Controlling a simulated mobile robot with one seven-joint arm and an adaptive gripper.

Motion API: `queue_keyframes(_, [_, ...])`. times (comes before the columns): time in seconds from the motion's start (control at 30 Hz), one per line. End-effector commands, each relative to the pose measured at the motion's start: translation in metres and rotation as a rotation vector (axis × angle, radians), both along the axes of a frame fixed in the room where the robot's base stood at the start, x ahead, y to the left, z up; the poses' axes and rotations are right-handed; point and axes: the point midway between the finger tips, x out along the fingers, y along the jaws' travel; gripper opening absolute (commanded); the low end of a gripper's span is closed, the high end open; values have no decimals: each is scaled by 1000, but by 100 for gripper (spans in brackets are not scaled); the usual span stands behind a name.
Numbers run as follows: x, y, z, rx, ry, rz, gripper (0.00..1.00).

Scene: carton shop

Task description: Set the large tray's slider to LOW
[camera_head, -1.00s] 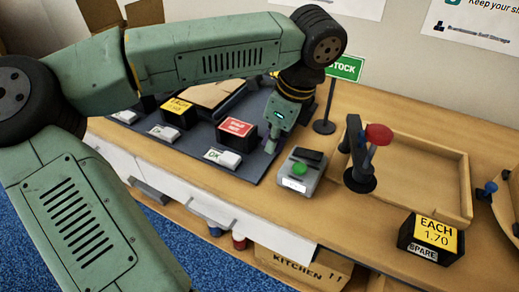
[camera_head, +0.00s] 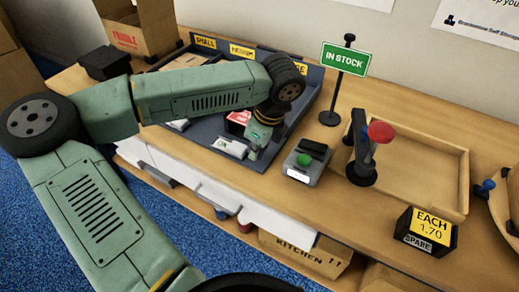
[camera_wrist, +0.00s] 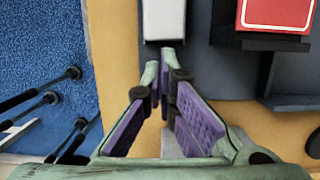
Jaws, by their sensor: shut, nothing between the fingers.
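The large section of the grey tray unit (camera_head: 282,128) is the rightmost one, next to the button device. Its white slider (camera_head: 232,147) sits at the front edge and shows green OK lettering. A black box with a red label (camera_head: 238,119) stands behind the slider, partly hidden by my arm. My gripper (camera_head: 252,153) is shut and empty, pointing down at the slider's right end. In the wrist view the white slider (camera_wrist: 164,20) lies just beyond the fingertips (camera_wrist: 164,58); I cannot tell whether they touch it. The red label (camera_wrist: 278,14) shows at upper right.
A grey device with a green button (camera_head: 304,160) stands close to the right of my gripper. Beyond it are a red-topped stand (camera_head: 364,148), a wooden tray (camera_head: 430,176) and a black price box (camera_head: 426,231). An IN STOCK sign (camera_head: 346,58) stands behind.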

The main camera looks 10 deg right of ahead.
Motion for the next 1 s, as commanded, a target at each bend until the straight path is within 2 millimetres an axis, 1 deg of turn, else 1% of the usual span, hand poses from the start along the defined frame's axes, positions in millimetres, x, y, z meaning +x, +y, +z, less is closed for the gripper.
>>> queue_keyframes(0.17, [0, 0, 0, 0, 0, 0, 0])
queue_keyframes(0.27, [4, 5, -4, 1, -1, 4, 0])
queue_keyframes(0.4, [16, 19, -8, 1, -3, 7, 0])
queue_keyframes(0.63, [33, 41, -4, 1, -2, 2, 0])
queue_keyframes(0.8, [35, 44, 0, 0, 0, 0, 0])
queue_keyframes(1.0, [35, 43, 1, 0, 0, 0, 0])
